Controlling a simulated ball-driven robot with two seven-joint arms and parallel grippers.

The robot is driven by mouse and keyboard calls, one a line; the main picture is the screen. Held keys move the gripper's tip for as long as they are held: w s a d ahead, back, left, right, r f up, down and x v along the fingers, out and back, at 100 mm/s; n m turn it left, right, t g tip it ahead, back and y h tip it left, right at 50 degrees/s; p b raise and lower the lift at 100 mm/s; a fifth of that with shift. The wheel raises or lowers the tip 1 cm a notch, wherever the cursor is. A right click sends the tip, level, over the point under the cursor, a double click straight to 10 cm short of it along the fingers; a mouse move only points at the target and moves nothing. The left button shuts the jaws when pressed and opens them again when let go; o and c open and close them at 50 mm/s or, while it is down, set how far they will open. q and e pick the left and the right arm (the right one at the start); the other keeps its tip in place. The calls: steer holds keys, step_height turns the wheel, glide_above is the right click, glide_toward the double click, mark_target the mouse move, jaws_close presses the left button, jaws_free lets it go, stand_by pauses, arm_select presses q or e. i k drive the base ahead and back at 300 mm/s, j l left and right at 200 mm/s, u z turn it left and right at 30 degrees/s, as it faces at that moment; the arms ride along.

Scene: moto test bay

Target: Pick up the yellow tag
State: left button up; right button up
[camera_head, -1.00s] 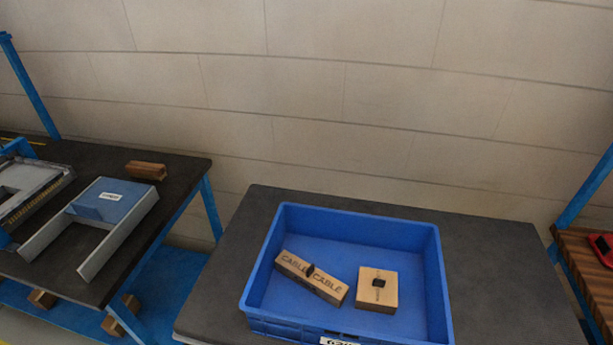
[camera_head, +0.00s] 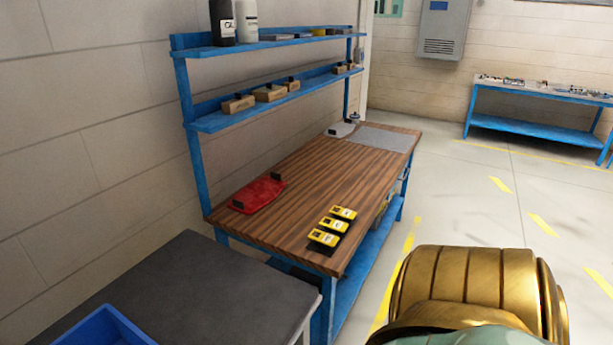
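Several yellow tags with black parts lie in a short row near the front edge of the wooden workbench (camera_head: 325,185). The nearest tag (camera_head: 323,238) is close to the bench's edge, the middle tag (camera_head: 333,225) is just behind it, and the far tag (camera_head: 344,212) is last. I cannot tell which one the task means. Neither of my grippers is in view.
A red tray (camera_head: 257,196) lies on the bench left of the tags. Blue shelves (camera_head: 275,97) with boxes and bottles rise behind. A dark table (camera_head: 205,290) with a blue crate (camera_head: 103,328) stands at lower left. Open floor (camera_head: 470,210) lies to the right.

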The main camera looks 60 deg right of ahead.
mark_target(335, 224)
steer(key=k+z, duration=0.1)
steer(key=z, duration=0.9)
steer(key=k+l+z, duration=0.1)
steer(key=z, duration=0.35)
steer(key=l+z, duration=0.15)
steer(key=z, duration=0.35)
steer(key=u, duration=0.35)
